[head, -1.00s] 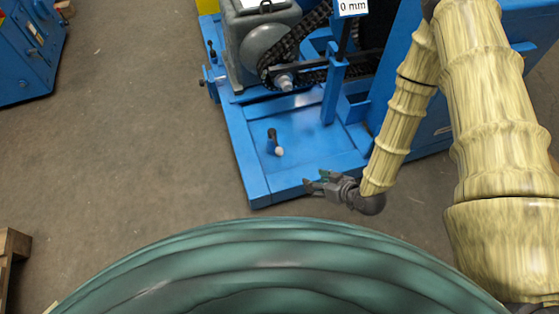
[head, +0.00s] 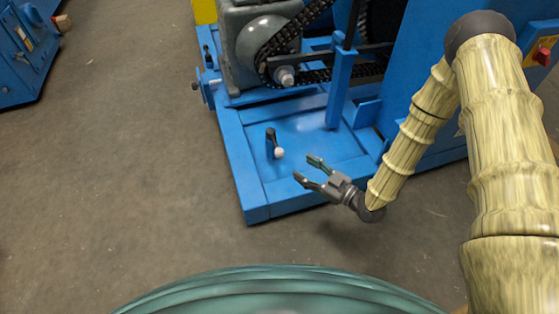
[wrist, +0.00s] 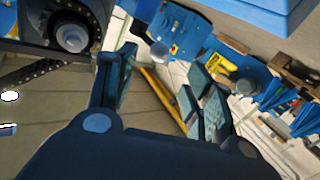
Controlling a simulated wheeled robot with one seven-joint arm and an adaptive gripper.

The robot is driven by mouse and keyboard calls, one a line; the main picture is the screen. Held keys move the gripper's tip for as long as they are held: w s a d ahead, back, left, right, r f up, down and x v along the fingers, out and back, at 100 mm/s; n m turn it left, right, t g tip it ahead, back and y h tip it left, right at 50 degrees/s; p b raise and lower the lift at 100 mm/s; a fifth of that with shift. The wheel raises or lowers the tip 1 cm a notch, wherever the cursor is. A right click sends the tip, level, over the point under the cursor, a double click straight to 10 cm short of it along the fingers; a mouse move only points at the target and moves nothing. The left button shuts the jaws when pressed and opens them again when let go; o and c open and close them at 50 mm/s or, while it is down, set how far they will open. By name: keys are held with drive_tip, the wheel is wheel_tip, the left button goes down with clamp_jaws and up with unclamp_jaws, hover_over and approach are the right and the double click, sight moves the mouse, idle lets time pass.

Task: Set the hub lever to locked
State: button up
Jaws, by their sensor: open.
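A short dark lever with a pale ball knob (head: 279,153) stands on the blue base plate (head: 320,152) of the chain drive; I cannot tell from a label whether it is the hub lever. My gripper (head: 308,169) is open and empty, just right of and nearer than the knob, its fingers pointing toward the left. It does not touch the lever. In the wrist view the open fingers (wrist: 158,92) show, with a greyish ball beyond them that may be the knob. A second small dark lever (head: 207,56) stands at the machine's left edge.
The grey motor housing (head: 255,40), the black chain (head: 300,28) and a blue upright post (head: 340,90) stand behind the lever. A blue wall lies to the right, with a red switch (head: 542,56) on it. Bare floor (head: 130,150) is free at the left.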

sight(279, 153)
drive_tip(key=shift+b+x, duration=2.4)
drive_tip(key=shift+x, duration=3.05)
drive_tip(key=shift+r, duration=0.1)
drive_tip(key=shift+s, duration=0.1)
clamp_jaws()
